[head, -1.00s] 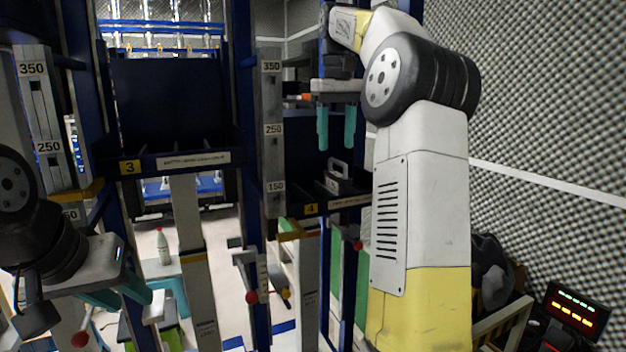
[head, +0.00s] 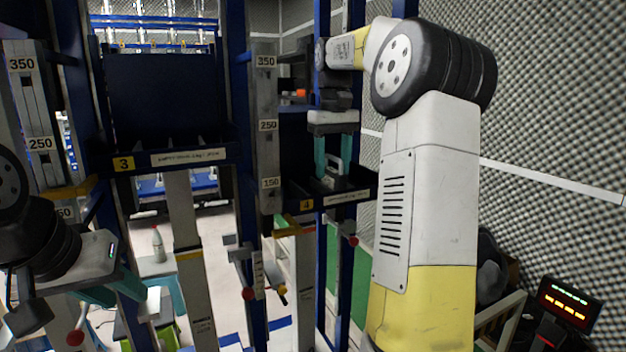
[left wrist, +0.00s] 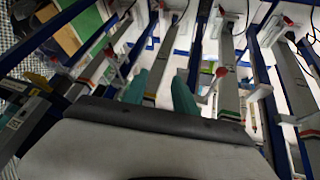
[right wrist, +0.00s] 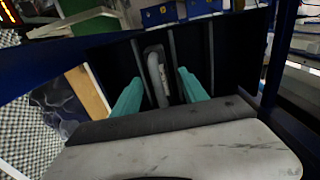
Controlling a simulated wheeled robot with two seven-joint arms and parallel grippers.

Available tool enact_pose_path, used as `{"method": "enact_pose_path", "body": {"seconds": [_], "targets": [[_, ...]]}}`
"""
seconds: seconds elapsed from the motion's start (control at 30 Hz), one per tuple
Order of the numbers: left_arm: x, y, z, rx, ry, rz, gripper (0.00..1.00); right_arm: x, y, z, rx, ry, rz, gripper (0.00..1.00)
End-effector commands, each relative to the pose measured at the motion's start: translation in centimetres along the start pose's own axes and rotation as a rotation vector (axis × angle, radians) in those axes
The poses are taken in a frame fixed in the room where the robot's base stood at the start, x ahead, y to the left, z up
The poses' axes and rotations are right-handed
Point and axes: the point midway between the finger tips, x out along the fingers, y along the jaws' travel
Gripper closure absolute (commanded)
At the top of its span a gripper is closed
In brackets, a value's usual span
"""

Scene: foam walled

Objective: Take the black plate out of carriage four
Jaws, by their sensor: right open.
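Carriage four (head: 350,196) is a dark blue tray marked with a yellow 4, at the middle right of the head view. A light grey loop handle (head: 334,163) stands up in it. The same handle shows in the right wrist view (right wrist: 157,75), between thin dividers; I cannot make out the black plate's body against the dark tray. My right gripper (head: 333,172) is open, fingers pointing down, with the handle between its teal fingers and apart from both in the right wrist view (right wrist: 160,92). My left gripper (head: 128,300) is open and empty at the lower left.
Carriage three (head: 200,157) hangs to the left, beyond a post with height numbers (head: 266,125). Blue uprights (head: 355,265) stand close around carriage four. A foam wall (head: 560,120) is on the right. A bottle (head: 158,245) stands at the lower left.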

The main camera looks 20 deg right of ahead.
Motion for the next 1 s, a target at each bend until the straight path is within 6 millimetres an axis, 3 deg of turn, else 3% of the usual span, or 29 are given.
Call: {"method": "enact_pose_path", "body": {"seconds": [0.07, 0.33, 1.0], "targets": [[0.00, 0.00, 0.00, 0.000, 0.000, 0.000, 0.66, -0.01, 0.00, -0.01, 0.000, 0.000, 0.000, 0.49], [0.00, 0.00, 0.00, 0.000, 0.000, 0.000, 0.66, -0.02, -0.01, -0.01, 0.000, 0.000, 0.000, 1.00], [0.00, 0.00, 0.00, 0.000, 0.000, 0.000, 0.66, -0.03, 0.00, -0.01, 0.000, 0.000, 0.000, 1.00]]}}
